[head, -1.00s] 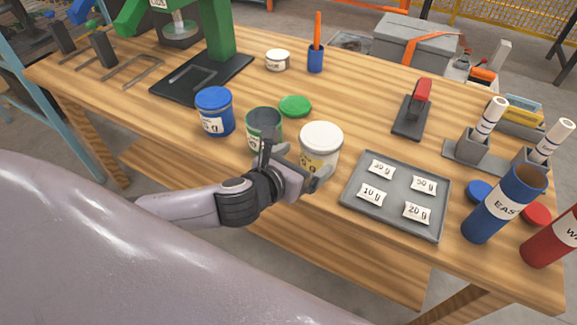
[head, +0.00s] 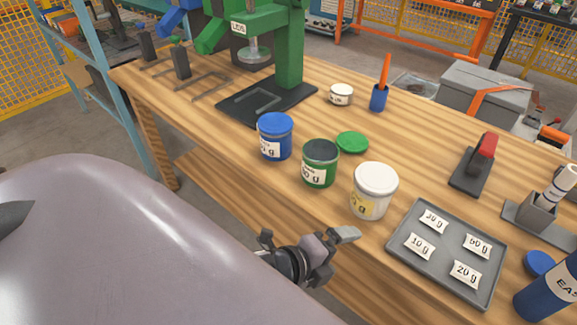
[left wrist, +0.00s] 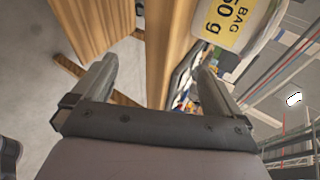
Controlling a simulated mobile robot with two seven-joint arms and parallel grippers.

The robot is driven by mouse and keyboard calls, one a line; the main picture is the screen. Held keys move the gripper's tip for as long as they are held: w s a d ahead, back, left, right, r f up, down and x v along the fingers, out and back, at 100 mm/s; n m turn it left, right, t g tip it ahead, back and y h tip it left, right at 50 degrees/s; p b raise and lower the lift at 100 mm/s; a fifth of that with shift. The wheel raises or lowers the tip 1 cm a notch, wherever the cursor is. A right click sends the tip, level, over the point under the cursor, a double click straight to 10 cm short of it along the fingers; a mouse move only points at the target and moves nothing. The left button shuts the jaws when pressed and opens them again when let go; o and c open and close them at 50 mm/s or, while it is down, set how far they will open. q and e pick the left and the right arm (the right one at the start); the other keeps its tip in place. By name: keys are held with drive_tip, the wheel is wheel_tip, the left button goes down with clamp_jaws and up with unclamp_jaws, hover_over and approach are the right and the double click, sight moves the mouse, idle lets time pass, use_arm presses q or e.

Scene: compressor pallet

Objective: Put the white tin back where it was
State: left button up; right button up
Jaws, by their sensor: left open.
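The white tin (head: 373,191), with a white lid and a yellow and white label, stands upright on the wooden table near its front edge. In the left wrist view its label (left wrist: 232,22) shows at the top right. My left gripper (head: 308,240) is open and empty, in front of the table edge and apart from the tin, toward the lower left of it. Its two fingers (left wrist: 152,85) show with nothing between them in the left wrist view. My right gripper is not in view.
Left of the white tin stand an open green tin (head: 320,164) and a blue tin (head: 275,137). A green lid (head: 352,142) lies behind. A grey tray (head: 398,251) with several labelled cards is at the right. A green press (head: 290,50) stands at the back.

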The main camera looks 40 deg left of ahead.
use_arm(q)
drive_tip(key=s+a+f+n+y, duration=0.1)
drive_tip(key=s+f+n, duration=0.3)
drive_tip(key=n, duration=0.5)
drive_tip(key=s+a+f+n+g, duration=0.1)
drive_tip(key=s+a+f+n, duration=0.3)
drive_tip(key=n, duration=0.6)
wheel_tip(320, 180, down, 2)
drive_tip(key=shift+s+y, duration=0.4)
drive_tip(key=shift+s, duration=0.1)
